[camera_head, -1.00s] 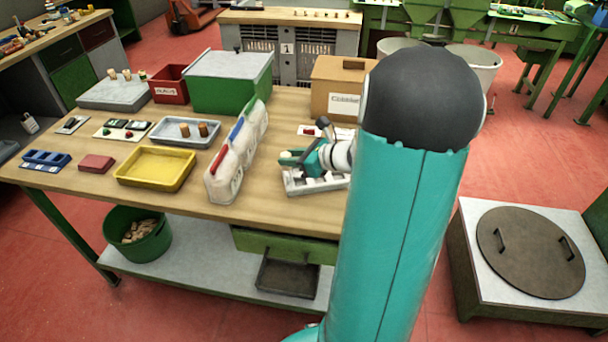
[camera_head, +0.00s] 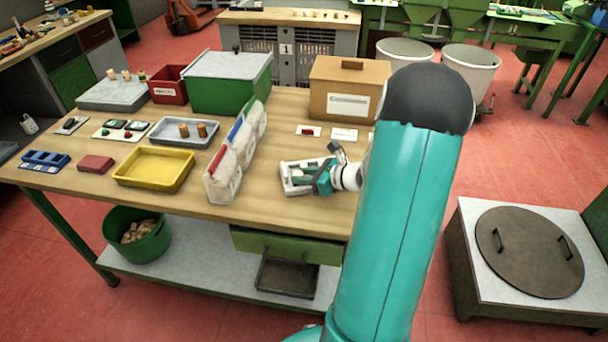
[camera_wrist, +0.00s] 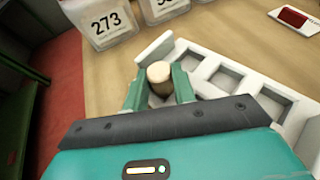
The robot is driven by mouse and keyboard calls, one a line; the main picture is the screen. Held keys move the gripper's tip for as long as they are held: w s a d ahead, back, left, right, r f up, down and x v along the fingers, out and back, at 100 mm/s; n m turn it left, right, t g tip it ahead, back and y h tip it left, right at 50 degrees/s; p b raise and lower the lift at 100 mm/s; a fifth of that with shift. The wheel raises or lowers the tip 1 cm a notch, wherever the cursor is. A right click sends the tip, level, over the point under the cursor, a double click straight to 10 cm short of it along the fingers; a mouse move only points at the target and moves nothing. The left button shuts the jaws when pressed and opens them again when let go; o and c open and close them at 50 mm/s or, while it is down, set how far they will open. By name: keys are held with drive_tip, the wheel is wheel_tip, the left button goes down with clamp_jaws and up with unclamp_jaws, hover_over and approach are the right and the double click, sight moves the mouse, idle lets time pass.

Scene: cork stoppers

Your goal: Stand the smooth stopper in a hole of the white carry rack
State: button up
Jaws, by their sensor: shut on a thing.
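The white carry rack (camera_head: 289,187) lies on the table in the head view. Its square openings and white rails (camera_wrist: 222,70) fill the right of the wrist view. My gripper (camera_head: 321,180) is low over the rack's near part. In the wrist view my gripper (camera_wrist: 159,88) has its two green fingers shut on a stopper (camera_wrist: 159,73) with a pale top and a darker brown side. The stopper looks roughly upright, beside the rack's end piece. Its lower end is hidden, so I cannot tell whether it is in a hole or above one.
Clear bins (camera_head: 225,178) with coloured lids stand left of the rack; one shows 273 in the wrist view (camera_wrist: 106,24). A cardboard box (camera_head: 346,85) and two small cards (camera_head: 344,134) are behind.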

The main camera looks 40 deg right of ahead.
drive_tip(key=o, duration=0.9)
